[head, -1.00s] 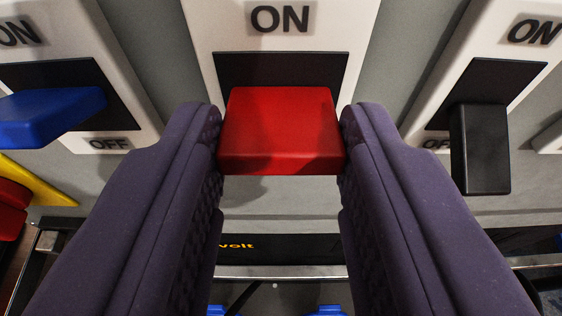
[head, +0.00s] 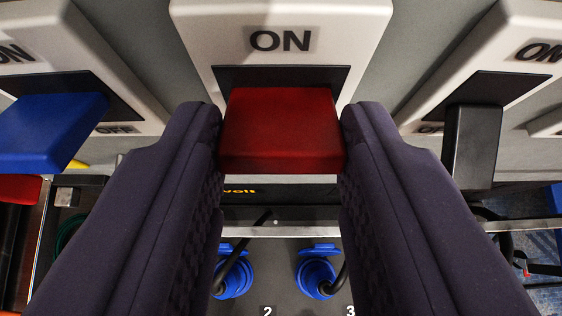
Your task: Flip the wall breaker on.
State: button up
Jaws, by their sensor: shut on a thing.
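A white breaker plate (head: 345,25) marked ON stands in the top middle of the head view. Its red lever (head: 282,130) sticks out from a black slot towards me. My gripper (head: 282,140) is shut on the red lever, with one purple finger touching each side. The plate's lower part, below the lever, is hidden.
A breaker with a blue lever (head: 52,130) is on the left, and one with a black lever (head: 472,145) is on the right, close to my fingers. Below are a metal rail (head: 280,230) and blue sockets (head: 316,275) with dark cables.

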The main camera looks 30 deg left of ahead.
jog(key=o, duration=1)
jog(key=shift+o, duration=0.2)
jog(key=p+v, duration=0.1)
jog(key=v, duration=0.6)
jog(key=shift+s+d+r, duration=0.2)
jog(key=shift+s, duration=0.05)
